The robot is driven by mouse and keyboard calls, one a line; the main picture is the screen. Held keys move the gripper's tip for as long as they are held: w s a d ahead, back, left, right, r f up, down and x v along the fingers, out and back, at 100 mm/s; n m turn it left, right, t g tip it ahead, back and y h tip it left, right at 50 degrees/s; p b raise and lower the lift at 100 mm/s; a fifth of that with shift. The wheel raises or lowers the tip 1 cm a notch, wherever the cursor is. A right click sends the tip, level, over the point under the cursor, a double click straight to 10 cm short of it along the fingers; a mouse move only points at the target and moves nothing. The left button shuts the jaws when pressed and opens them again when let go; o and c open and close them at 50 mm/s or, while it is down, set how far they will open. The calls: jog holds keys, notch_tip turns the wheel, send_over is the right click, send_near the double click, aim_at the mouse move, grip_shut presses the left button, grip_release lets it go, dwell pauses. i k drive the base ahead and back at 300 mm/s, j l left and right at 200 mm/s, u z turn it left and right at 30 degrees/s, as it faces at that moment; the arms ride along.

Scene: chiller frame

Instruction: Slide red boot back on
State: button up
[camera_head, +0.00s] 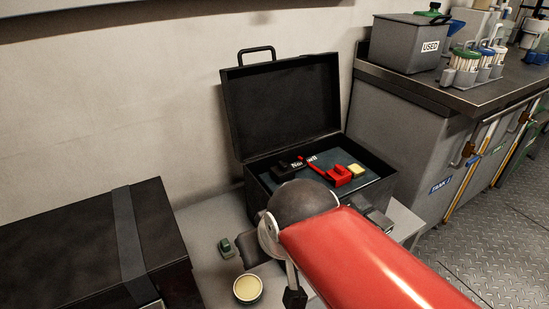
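A small red piece (339,176), which may be the red boot, lies inside an open black case (321,155). A thin red strip runs from it up and left to a black item (288,168).
The case's raised lid (283,105) stands near the wall. A closed black box (90,245) is at the left. A round tin (247,288) and a small green item (226,247) are on the grey surface. A counter with a grey "USED" bin (405,45) stands at the right.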

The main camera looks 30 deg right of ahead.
aim_at(341, 176)
jog(key=z, duration=1)
